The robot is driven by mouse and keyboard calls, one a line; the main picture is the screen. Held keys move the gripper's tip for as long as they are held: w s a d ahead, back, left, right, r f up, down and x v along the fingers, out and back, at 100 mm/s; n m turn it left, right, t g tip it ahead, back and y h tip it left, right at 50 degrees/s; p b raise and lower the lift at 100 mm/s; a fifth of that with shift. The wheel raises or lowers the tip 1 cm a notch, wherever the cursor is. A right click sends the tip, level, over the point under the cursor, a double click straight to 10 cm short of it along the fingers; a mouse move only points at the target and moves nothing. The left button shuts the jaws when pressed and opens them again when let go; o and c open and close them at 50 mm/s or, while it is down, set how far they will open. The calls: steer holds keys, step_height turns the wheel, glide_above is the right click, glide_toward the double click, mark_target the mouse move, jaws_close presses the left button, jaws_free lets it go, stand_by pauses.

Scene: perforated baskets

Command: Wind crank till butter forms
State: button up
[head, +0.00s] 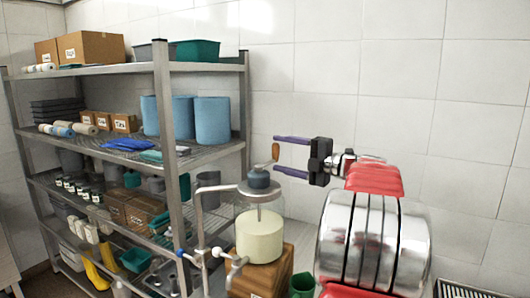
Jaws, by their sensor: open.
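The churn has a cream-coloured round tub (260,238) on a wooden block, with a thin shaft running up to a dark grey cap. The crank (268,168) rises from this cap and ends in an upright orange-brown knob (275,151). My gripper (276,154) points left with two purple fingers spread apart. The fingertips are close to the knob, one above and one below in the picture; I cannot tell whether either touches it. The inside of the tub is not visible, so no butter can be seen.
A metal shelf rack (165,130) with boxes, blue rolls and bins fills the left. A grey clamp stand (202,235) is beside the tub. A wooden block (262,280) supports it, and a green cup (302,285) stands to its right. A tiled wall is behind.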

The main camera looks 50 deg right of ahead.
mark_target(273, 153)
steer(key=w, duration=0.6)
steer(key=shift+w+a, duration=0.3)
steer(key=shift+a, duration=0.15)
steer(key=c, duration=1.5)
